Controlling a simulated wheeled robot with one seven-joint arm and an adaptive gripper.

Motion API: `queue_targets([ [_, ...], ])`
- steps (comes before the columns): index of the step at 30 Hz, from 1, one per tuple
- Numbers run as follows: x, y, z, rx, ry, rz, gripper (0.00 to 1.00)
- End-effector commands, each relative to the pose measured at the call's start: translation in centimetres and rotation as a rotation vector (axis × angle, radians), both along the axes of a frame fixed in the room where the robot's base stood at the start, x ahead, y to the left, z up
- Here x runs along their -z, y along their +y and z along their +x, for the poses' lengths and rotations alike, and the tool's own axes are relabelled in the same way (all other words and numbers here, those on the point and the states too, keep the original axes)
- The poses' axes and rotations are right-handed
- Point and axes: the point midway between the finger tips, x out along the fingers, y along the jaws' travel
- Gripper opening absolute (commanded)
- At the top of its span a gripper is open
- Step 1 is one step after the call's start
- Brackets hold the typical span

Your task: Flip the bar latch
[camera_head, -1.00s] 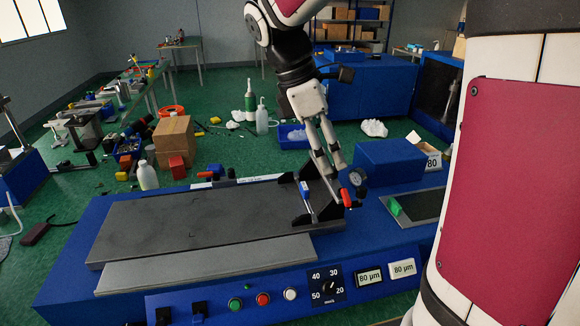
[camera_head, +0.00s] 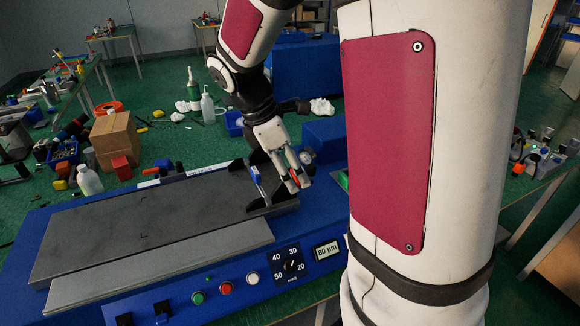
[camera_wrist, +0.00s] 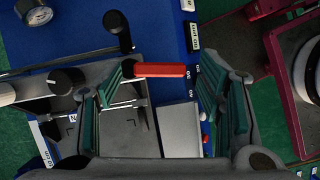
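The bar latch shows in the head view as a thin metal bar (camera_head: 257,182) with a blue piece, between black brackets at the right end of the grey plate. Its red handle (camera_head: 294,177) sticks out to the right. My gripper (camera_head: 290,171) reaches down over this handle. In the wrist view the red handle (camera_wrist: 160,70) lies crosswise between the tips of my gripper (camera_wrist: 163,80). My arm hides part of the right bracket area.
The blue press bench (camera_head: 75,310) carries the long grey plate (camera_head: 140,225). Its front has buttons, a dial (camera_head: 290,265) and an 80 µm display (camera_head: 326,250). A blue block (camera_head: 325,137) is behind my gripper.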

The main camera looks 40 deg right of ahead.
Motion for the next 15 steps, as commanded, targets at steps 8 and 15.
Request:
queue_targets([
  [8, -0.02, 0.01, -0.01, 0.0, 0.0, 0.0, 0.14],
  [15, -0.05, 0.06, 0.03, 0.024, 0.001, -0.001, 0.14],
])
